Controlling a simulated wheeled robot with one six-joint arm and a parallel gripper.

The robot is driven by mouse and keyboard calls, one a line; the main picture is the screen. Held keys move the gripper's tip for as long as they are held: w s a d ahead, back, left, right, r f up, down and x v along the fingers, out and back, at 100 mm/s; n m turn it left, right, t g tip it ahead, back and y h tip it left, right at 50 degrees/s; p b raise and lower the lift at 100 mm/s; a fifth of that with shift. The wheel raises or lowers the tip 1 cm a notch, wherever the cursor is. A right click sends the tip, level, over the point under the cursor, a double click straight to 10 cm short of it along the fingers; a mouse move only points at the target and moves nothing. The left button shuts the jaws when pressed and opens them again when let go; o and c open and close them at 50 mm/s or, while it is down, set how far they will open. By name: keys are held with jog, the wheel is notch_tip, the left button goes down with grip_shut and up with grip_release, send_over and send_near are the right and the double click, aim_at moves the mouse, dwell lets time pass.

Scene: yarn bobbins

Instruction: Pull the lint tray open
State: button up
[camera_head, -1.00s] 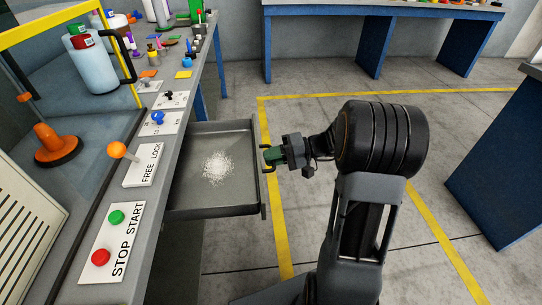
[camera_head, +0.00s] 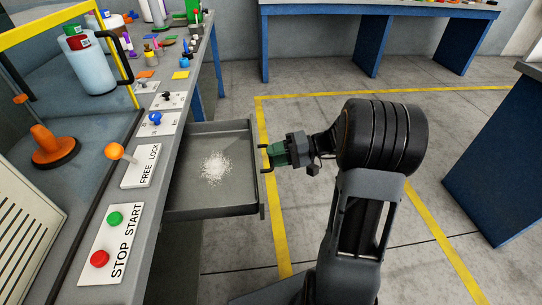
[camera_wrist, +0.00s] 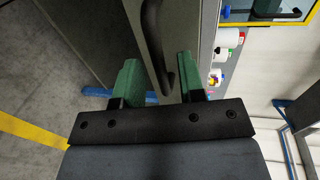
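The lint tray (camera_head: 210,213) is a grey drawer pulled well out from under the bench in the head view, with a pile of white lint (camera_head: 214,167) inside. Its dark curved handle (camera_wrist: 153,35) shows in the wrist view on the tray's grey front. My gripper (camera_head: 265,158) is just right of the tray front. In the wrist view its two green fingers are open and apart, with the lower end of the handle showing in the gap between them. I cannot tell whether either finger touches the handle.
The bench top left of the tray carries a FREE/LOCK lever (camera_head: 115,151), a green START button (camera_head: 115,218) and a red STOP button (camera_head: 100,258). Blue-legged tables stand at the back and right. The floor around my arm is clear.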

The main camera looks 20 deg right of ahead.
jog(key=p+v, duration=0.2)
jog(key=v, duration=1)
jog(key=shift+d, duration=0.1)
jog(key=s+a+r+n+h+p, duration=0.1)
jog(key=s+a+r+h+p, duration=0.2)
jog(key=a+r+h+p, duration=0.2)
jog(key=s+a+r+n+h+p, duration=0.1)
jog(key=s+a+r+h+p, duration=0.3)
jog(key=r+p, duration=0.8)
jog(key=s+a+r+h+p, duration=0.4)
jog(key=a+r+h+p, duration=0.2)
jog(key=r+p, duration=0.2)
jog(key=shift+r+n, duration=0.25)
jog(key=shift+n, duration=0.15)
jog(key=shift+a, duration=0.2)
